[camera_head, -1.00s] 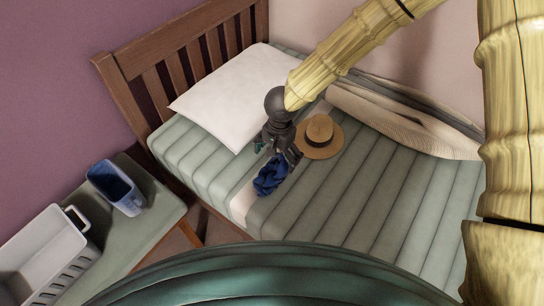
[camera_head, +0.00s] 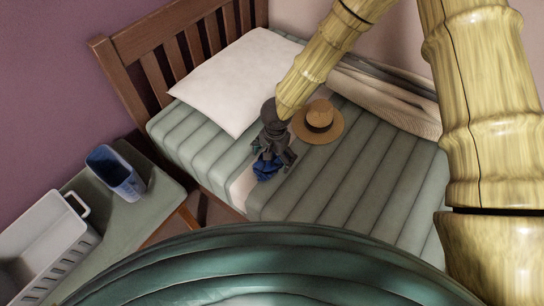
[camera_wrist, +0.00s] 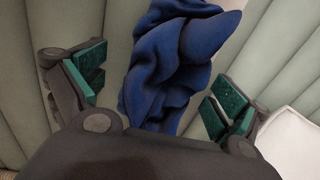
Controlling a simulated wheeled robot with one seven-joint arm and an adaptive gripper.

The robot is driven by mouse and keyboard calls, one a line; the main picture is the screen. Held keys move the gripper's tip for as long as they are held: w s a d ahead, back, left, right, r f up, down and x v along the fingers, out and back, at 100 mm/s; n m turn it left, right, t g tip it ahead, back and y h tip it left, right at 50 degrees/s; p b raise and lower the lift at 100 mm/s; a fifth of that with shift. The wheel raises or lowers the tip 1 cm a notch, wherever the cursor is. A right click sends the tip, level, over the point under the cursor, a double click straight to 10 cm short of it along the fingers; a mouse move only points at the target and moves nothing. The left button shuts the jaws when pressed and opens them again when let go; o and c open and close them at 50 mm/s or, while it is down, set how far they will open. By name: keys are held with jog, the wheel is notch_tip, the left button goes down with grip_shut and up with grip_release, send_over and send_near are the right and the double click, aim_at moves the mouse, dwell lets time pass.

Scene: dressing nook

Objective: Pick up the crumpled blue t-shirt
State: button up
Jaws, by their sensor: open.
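The crumpled blue t-shirt (camera_head: 266,171) lies on the bed (camera_head: 335,185) near its front edge, partly hidden by my gripper in the head view. In the wrist view the t-shirt (camera_wrist: 170,65) is a bunched dark blue heap in the middle. My gripper (camera_head: 270,160) is just over the t-shirt. In the wrist view the gripper (camera_wrist: 158,95) is open, its green-padded fingers spread to the left and right of the cloth. Neither pad visibly touches it.
A straw hat (camera_head: 318,122) lies close to the right of my gripper. A white pillow (camera_head: 232,80) and a rumpled striped blanket (camera_head: 385,100) are farther back. A blue bin (camera_head: 115,172) and a white basket (camera_head: 45,240) stand on a bench (camera_head: 150,205) at left.

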jog(key=shift+f, duration=0.4)
jog(key=c, duration=1.2)
jog(key=shift+r, duration=0.1)
